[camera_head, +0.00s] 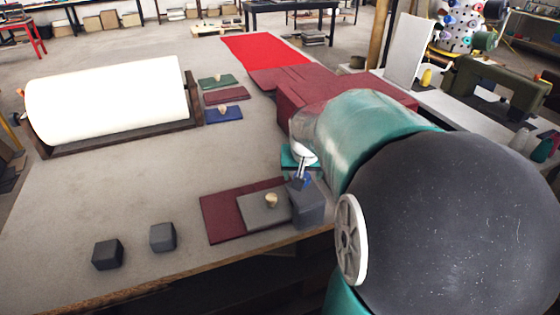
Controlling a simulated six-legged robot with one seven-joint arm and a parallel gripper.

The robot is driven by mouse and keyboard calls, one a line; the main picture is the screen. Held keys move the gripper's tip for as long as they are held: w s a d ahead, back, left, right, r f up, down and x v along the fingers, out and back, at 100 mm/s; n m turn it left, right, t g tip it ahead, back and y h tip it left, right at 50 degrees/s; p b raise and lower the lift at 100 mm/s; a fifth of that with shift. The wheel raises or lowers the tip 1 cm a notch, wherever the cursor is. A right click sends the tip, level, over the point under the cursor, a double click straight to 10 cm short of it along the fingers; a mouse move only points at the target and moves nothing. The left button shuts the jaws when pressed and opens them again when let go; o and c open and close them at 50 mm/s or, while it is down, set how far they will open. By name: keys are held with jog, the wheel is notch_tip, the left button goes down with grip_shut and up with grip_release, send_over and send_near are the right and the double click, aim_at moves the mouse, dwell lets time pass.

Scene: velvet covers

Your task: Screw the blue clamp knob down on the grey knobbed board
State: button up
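The grey knobbed board (255,215) lies on a dark red cover (215,220) near the table's front edge, with a beige knob (271,200) standing on it. A dark grey block (309,210) stands at the board's right end. A small blue piece, apparently the blue clamp knob (297,184), shows at the top of this block. My gripper (301,175) points down right at the blue piece. The fingers are small and partly hidden by my arm, so I cannot tell whether they are closed on it.
Two dark grey blocks (107,254) (162,237) stand at the front left. A white roll (110,98) lies in a cradle behind. Green (205,83), dark red (240,94) and blue (232,114) boards lie mid-table. Red cloth (340,88) lies behind my arm. The left middle of the table is clear.

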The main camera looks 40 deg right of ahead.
jog(key=shift+f, duration=0.2)
jog(key=shift+w, duration=0.1)
jog(key=shift+c, duration=0.4)
jog(key=c, duration=0.9)
jog(key=shift+m, duration=0.3)
jog(key=shift+o, duration=0.2)
jog(key=m, duration=0.2)
jog(key=m+g+h, duration=0.1)
jog(key=m, duration=0.2)
jog(key=shift+w+g, duration=0.1)
jog(key=shift+g, duration=0.2)
jog(key=m+g, duration=0.1)
jog(key=m, duration=0.1)
jog(key=m+g, duration=0.1)
jog(key=m, duration=0.2)
jog(key=shift+w+a+h, duration=0.1)
jog(key=shift+w+h, duration=0.05)
jog(key=shift+h, duration=0.25)
